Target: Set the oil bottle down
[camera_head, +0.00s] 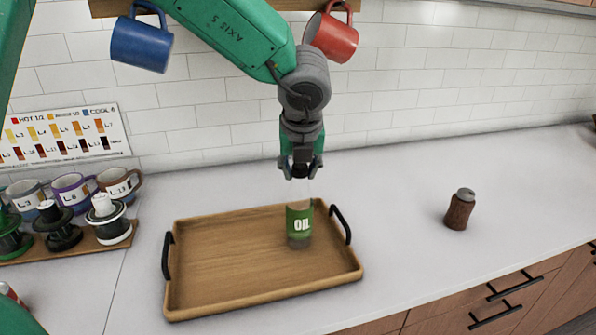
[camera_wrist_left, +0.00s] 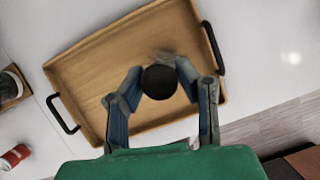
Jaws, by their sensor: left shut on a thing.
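The oil bottle (camera_head: 299,224) is clear with a green label reading OIL. It is upright over the right part of a wooden tray (camera_head: 185,302) with black handles. My left gripper (camera_head: 301,172) comes down from above and is shut on the bottle's top. In the left wrist view the bottle's dark round cap (camera_wrist_left: 159,82) sits between the two fingers (camera_wrist_left: 158,84), with the tray (camera_wrist_left: 85,58) below. I cannot tell whether the bottle's base touches the tray. My right gripper is not in view.
A brown shaker-like jar (camera_head: 459,211) stands on the counter at the right. Several mugs and dark-topped items stand on a wooden board (camera_head: 88,241) at the left. A blue mug (camera_head: 141,45) and a red mug (camera_head: 331,37) hang above. The counter between tray and jar is clear.

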